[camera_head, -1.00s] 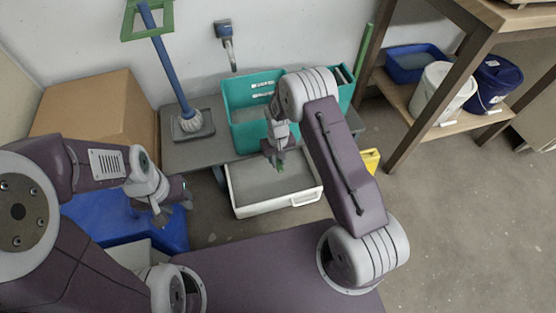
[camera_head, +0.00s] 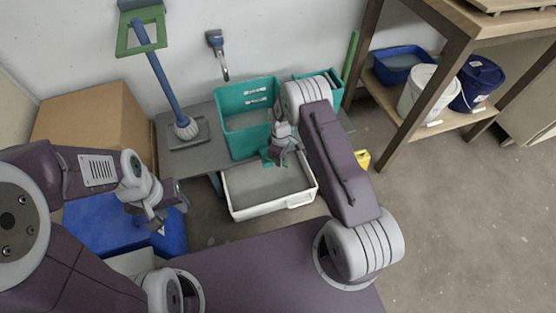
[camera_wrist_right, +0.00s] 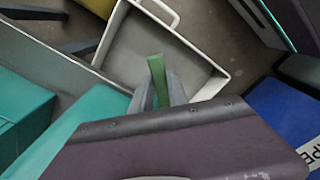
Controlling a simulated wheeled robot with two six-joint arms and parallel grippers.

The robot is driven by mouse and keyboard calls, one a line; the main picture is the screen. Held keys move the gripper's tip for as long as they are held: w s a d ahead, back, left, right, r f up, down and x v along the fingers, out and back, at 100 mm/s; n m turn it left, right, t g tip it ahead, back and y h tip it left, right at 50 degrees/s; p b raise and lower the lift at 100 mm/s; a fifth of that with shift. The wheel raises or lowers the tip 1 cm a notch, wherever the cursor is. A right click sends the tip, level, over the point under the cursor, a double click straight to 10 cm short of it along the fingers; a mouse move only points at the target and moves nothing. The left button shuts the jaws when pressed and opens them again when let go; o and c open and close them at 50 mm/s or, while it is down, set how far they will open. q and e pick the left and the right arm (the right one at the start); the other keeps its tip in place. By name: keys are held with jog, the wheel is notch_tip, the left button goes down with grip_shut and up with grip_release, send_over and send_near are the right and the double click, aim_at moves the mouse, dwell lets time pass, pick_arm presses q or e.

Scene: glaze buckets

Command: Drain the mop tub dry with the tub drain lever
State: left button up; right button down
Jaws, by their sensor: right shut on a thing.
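The teal mop tub (camera_head: 237,138) stands on the grey bench, with grey content showing inside. My right gripper (camera_head: 275,155) is at the tub's front, above a white tray (camera_head: 258,211). It is shut on the green tub drain lever, which shows between its fingers in the right wrist view (camera_wrist_right: 157,80). My arm hides part of the tub and most of the lever in the head view. The tray holds a flat grey surface. My left gripper (camera_head: 157,217) hangs above the blue box at the left, holding nothing that I can see.
A blue mop (camera_head: 165,80) stands on the bench (camera_head: 165,158) at the left, by a cardboard box (camera_head: 95,120). A blue bin (camera_head: 190,235) is below. A yellow object (camera_head: 361,160) stands by the bench. Shelves at the right hold several buckets (camera_head: 417,90). Floor at right is clear.

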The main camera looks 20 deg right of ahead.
jog(key=shift+w+d+n, duration=0.2)
jog(key=shift+w+n, duration=0.2)
jog(key=shift+n, duration=0.5)
jog(key=shift+w+d+n, duration=0.25)
jog(key=shift+w+n, duration=0.2)
jog(key=shift+n, duration=0.45)
jog(key=shift+w+d+n, duration=0.2)
jog(key=shift+w+n, duration=0.2)
jog(key=shift+n, duration=0.5)
jog(key=c, duration=1.3)
grip_release()
notch_tip(320, 180, up, 9)
jog(key=p, duration=0.3)
jog(key=shift+p, duration=0.4)
